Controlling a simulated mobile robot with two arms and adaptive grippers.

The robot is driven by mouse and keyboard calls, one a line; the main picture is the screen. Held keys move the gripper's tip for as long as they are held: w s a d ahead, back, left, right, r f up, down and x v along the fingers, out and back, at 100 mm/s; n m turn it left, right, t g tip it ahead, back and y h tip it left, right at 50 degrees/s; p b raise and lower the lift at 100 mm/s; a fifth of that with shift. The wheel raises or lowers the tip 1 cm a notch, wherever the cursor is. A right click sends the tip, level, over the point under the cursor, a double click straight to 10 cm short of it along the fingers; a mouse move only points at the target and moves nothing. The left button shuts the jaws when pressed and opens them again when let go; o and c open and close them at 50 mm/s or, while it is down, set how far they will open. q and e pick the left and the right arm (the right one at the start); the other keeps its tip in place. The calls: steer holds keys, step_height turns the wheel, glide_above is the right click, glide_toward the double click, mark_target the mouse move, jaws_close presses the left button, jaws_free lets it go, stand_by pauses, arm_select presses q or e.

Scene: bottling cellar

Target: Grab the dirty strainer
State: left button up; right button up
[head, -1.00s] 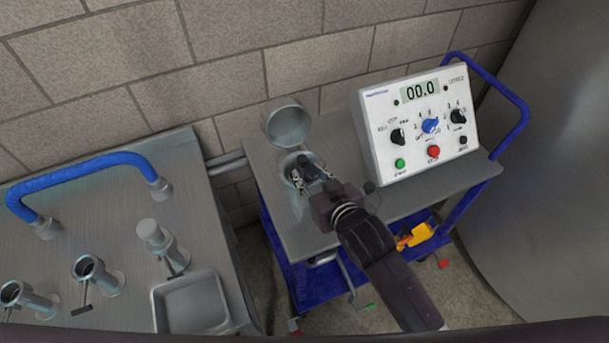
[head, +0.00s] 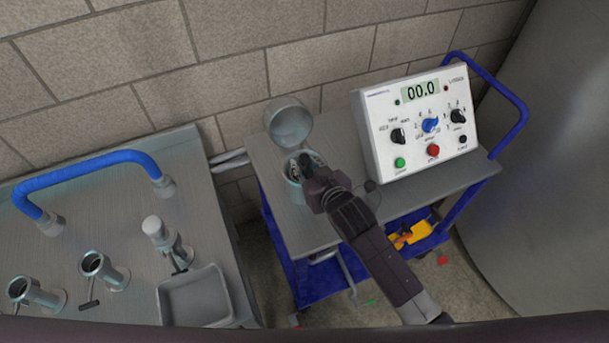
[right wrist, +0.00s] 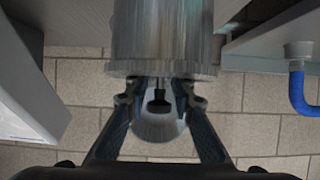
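The round metal housing (head: 292,170) stands on the trolley top in the head view, with its round metal lid (head: 288,122) swung up behind it. My right gripper (head: 308,163) reaches down over the housing's mouth and covers much of it. In the right wrist view the two fingers (right wrist: 158,88) are apart, their tips at the edge of a grey metal cylinder. A small dark knob on a stem (right wrist: 158,104) shows between them, with a gap on each side. I cannot make out the strainer clearly. My left gripper is not in view.
A white control box (head: 420,125) reading 00.0 stands right of the housing on the trolley (head: 290,225). At left, a steel bench (head: 120,220) carries a blue hose (head: 90,170), several pipe fittings and a grey tray (head: 195,298). A brick wall lies behind.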

jaws_close()
steer(key=shift+r, duration=0.1)
